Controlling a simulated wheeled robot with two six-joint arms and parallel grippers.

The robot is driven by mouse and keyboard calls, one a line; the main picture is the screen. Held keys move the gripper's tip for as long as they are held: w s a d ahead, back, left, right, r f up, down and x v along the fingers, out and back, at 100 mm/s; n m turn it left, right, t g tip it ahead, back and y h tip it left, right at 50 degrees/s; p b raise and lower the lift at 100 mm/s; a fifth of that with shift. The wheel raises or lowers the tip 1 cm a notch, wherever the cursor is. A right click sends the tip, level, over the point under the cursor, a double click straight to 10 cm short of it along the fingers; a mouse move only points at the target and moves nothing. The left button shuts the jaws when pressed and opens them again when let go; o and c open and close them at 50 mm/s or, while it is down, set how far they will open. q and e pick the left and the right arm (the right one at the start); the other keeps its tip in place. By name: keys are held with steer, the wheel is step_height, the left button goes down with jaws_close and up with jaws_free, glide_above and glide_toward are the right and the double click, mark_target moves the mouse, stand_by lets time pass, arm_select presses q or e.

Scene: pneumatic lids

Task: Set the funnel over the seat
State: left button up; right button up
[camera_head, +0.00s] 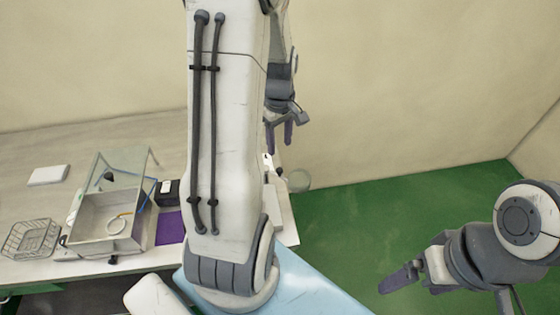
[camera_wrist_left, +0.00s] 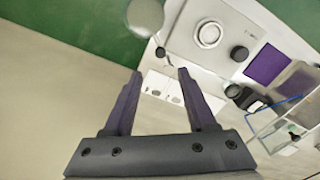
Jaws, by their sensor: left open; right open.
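A clear, round, pale piece (camera_head: 298,180), which looks like the funnel, is at the table's right edge in the head view. It also shows at the top of the left wrist view (camera_wrist_left: 145,17), against the green floor. A white ring (camera_wrist_left: 208,34), which looks like the seat, is on a pale plate in the left wrist view; my left arm hides that area in the head view. My left gripper (camera_head: 280,137) is open and empty, above the table's right end; its fingers (camera_wrist_left: 160,75) show apart. My right gripper (camera_head: 402,277) is open, over the green floor, away from the table.
A metal box (camera_head: 95,240) with a raised clear lid (camera_head: 125,160) stands on the table (camera_head: 40,160). A wire basket (camera_head: 30,238) and a white block (camera_head: 48,175) are further left. A purple mat (camera_head: 170,228) and a dark device (camera_head: 168,190) are right of the box.

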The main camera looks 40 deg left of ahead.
mark_target(280, 169)
arm_select(q)
step_height(280, 169, down, 10)
steer(key=shift+f+p, duration=0.1)
steer(key=shift+p, duration=1)
jaws_close()
stand_by(0.7)
